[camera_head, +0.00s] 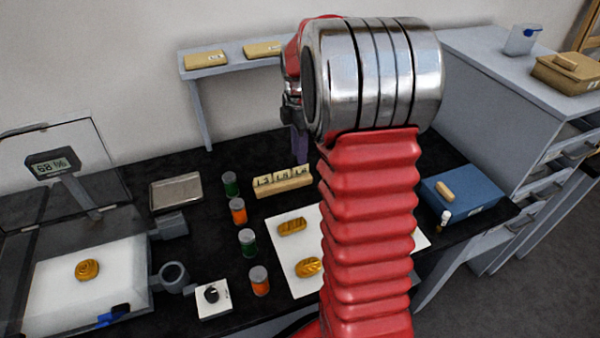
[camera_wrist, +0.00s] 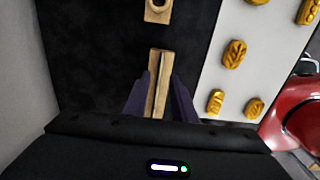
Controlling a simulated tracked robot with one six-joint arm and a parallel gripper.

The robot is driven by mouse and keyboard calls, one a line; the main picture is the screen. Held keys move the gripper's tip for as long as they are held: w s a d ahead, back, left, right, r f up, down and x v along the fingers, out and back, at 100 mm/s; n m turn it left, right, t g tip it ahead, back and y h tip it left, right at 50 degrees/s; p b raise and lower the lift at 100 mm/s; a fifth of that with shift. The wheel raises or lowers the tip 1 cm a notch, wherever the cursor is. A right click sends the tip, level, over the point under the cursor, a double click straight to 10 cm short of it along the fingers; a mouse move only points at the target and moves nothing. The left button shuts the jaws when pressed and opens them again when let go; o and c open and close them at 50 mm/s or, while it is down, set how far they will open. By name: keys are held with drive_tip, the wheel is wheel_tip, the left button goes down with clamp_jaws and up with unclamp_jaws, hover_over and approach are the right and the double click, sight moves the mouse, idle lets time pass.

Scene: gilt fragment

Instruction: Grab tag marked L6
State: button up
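A wooden holder (camera_head: 283,187) with a row of light tags stands on the black bench in the head view. The right-hand tag (camera_head: 299,172) seems to read L6; the left one seems to read L3. The small print is hard to read. In the wrist view, the wooden holder (camera_wrist: 153,108) shows as a narrow block between the two purple fingers of my gripper (camera_wrist: 160,92). The fingers are apart, one on each side of it, and no tag is visibly gripped. In the head view, my arm hides most of the gripper; one purple finger (camera_head: 300,146) shows above the holder.
A white sheet (camera_head: 283,250) with gold pieces lies in front of the holder. Jars with green and orange bands (camera_head: 238,212) stand to its left. A wooden piece with a hole (camera_wrist: 157,14) lies farther up in the wrist view. A shelf (camera_head: 230,63) stands behind.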

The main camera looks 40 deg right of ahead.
sight(301, 172)
drive_tip(key=f, duration=0.5)
drive_tip(key=shift+d, duration=0.2)
idle(0.3)
clamp_jaws()
